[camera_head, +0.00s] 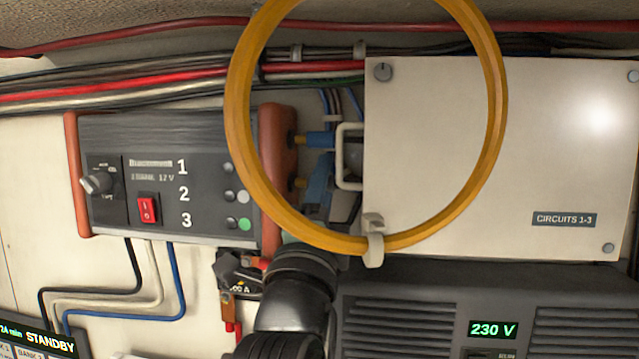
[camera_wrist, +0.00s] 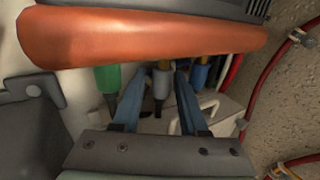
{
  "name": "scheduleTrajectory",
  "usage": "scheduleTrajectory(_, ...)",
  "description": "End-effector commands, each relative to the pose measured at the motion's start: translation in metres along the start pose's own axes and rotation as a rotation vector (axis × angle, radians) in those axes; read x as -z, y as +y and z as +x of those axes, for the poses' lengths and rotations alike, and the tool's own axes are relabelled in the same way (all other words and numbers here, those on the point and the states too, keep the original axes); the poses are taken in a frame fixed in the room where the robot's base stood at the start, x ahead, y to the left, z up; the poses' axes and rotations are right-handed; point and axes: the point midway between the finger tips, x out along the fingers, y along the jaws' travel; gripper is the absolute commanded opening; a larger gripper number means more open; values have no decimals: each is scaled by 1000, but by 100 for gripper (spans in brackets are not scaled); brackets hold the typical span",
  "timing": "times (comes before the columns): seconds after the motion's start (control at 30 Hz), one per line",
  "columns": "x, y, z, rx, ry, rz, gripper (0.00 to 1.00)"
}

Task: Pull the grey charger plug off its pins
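The charger (camera_head: 185,180) is a dark box with orange end caps, marked 1, 2 and 3, on the wall at left. In the wrist view its orange end cap (camera_wrist: 140,38) spans the top. Below it are a green plug (camera_wrist: 108,80), the grey plug (camera_wrist: 161,86) on a brass-coloured pin, and a blue plug (camera_wrist: 200,74). My gripper (camera_wrist: 160,75) is open, one blue finger on either side of the grey plug, with small gaps showing. In the head view my gripper (camera_head: 318,185) is below the blue plug (camera_head: 318,140); the grey plug is hidden there.
A white handle-like bracket (camera_head: 342,155) and the circuits box (camera_head: 500,150) stand close at right. Red cables (camera_head: 130,82) run above. A vented 230 V unit (camera_head: 400,310) is below.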

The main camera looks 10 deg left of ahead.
Motion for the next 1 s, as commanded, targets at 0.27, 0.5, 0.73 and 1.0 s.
scheduleTrajectory(0.27, -2, -2, -2, 4, -3, 2, 42)
scheduleTrajectory(0.5, -2, -11, -19, 5, -4, 3, 42)
scheduleTrajectory(0.73, -3, -22, -35, 8, -5, 3, 42)
scheduleTrajectory(1.0, -2, -32, -54, 10, -5, 3, 42)
